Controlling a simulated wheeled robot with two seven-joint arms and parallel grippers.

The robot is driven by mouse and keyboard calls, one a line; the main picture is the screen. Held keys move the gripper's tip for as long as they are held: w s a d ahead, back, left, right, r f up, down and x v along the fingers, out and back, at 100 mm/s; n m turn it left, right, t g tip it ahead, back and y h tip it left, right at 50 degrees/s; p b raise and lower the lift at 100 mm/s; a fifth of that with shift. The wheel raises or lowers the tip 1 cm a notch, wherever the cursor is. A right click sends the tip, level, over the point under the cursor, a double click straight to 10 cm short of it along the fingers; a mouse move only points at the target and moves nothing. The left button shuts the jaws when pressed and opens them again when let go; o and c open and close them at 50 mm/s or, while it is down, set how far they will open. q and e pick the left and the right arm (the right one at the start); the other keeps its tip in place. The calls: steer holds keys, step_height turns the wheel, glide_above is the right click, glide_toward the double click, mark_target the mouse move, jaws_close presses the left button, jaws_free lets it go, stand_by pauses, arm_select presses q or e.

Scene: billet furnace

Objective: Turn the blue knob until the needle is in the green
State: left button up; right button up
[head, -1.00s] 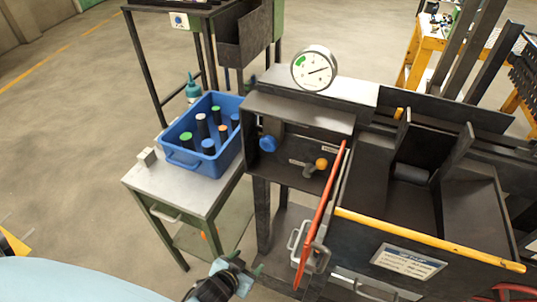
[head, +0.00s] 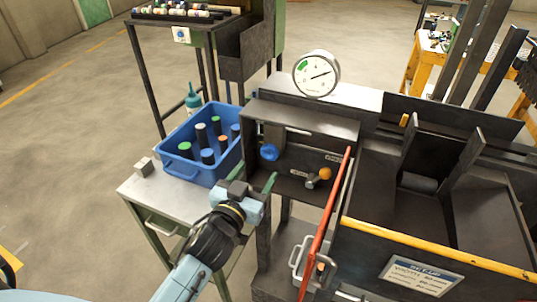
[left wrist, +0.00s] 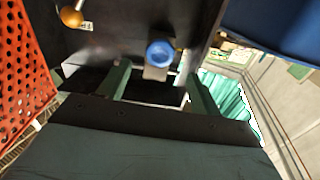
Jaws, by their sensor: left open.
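The blue knob (head: 269,152) sits on the dark panel inside the open cabinet; in the left wrist view the knob (left wrist: 160,53) is just ahead, between the lines of the two fingers. The round white gauge (head: 316,73) stands on top of the cabinet. Its green band (head: 302,66) is at the upper left of the dial, and the dark needle points right and slightly up, outside the green. My left gripper (head: 257,178) is open and empty, below and in front of the knob, apart from it. My right gripper is out of view.
An orange-knobbed lever (head: 324,174) is right of the blue knob. The red open door (head: 326,222) stands right of the cabinet opening. A blue bin (head: 183,174) with several cylinders rests on the side table (head: 139,189) at the left. A yellow-edged trough lies at the right.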

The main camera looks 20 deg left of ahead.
mark_target(268, 155)
arm_select(q)
steer(key=w, duration=0.8)
steer(key=shift+w+a+b, duration=0.15)
steer(key=shift+b, duration=0.15)
steer(key=shift+c, duration=0.4)
steer(key=c, duration=0.9)
